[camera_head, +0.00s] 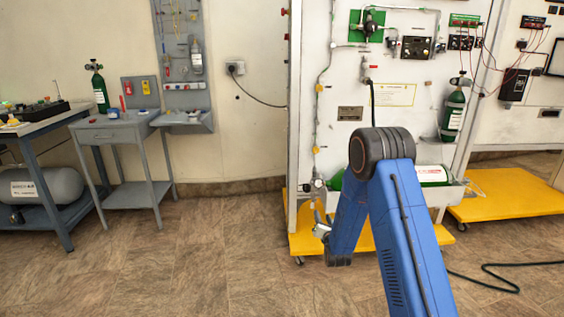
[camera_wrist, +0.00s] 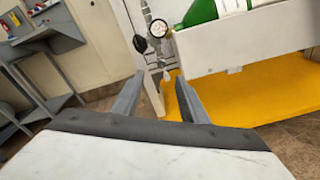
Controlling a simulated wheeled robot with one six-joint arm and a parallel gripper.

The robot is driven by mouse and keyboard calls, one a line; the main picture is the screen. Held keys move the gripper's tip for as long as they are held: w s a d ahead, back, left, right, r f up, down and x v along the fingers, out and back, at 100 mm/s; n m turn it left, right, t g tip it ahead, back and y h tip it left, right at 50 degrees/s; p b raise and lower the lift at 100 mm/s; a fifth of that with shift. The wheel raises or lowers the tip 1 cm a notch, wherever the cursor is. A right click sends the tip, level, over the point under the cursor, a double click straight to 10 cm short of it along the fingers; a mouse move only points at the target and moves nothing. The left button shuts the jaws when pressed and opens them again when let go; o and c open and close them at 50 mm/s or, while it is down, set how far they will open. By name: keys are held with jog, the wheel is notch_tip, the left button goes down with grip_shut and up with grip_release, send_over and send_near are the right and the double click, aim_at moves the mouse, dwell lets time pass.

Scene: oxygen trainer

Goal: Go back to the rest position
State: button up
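My gripper (camera_wrist: 158,98) shows in the wrist view with its two fingers apart and nothing between them. It faces the lower part of the oxygen trainer panel, near a round gauge (camera_wrist: 159,28) and a green cylinder (camera_wrist: 205,12) on a white shelf. In the head view my blue arm is bent in front of the trainer panel (camera_head: 405,110) and hides part of it. My gripper is mostly hidden behind the arm there; a small part shows low, near the yellow base (camera_head: 305,242). I cannot tell whether it touches the panel.
A grey side table (camera_head: 115,134) with a green bottle (camera_head: 99,88) stands at the left, beside a workbench (camera_head: 40,124) with a grey tank (camera_head: 45,186) below. A black cable (camera_head: 500,275) lies on the floor at the right. The floor at the left centre is clear.

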jog(key=s+d+r+m+g, duration=0.1)
jog(key=s+r+m+g, duration=0.2)
jog(key=r, duration=0.4)
jog(key=s+r+m, duration=0.4)
jog(key=r+m, duration=0.1)
jog(key=r, duration=0.1)
jog(key=s+d+r+m+g, duration=0.25)
jog(key=s+r+m, duration=0.55)
jog(key=s, duration=0.5)
jog(key=s+r+m+g, duration=0.1)
jog(key=s+m, duration=0.4)
jog(key=s, duration=0.8)
jog(key=s+d+r+m+g, duration=0.1)
jog(key=s+m, duration=0.4)
jog(key=s, duration=0.9)
jog(key=s+r+m+g, duration=0.2)
jog(key=s+m+g, duration=0.2)
jog(key=s, duration=0.9)
jog(key=shift+s+d+r+m+g, duration=0.15)
jog(key=shift+s+d+m+g, duration=0.15)
jog(key=shift+s+m+g, duration=0.15)
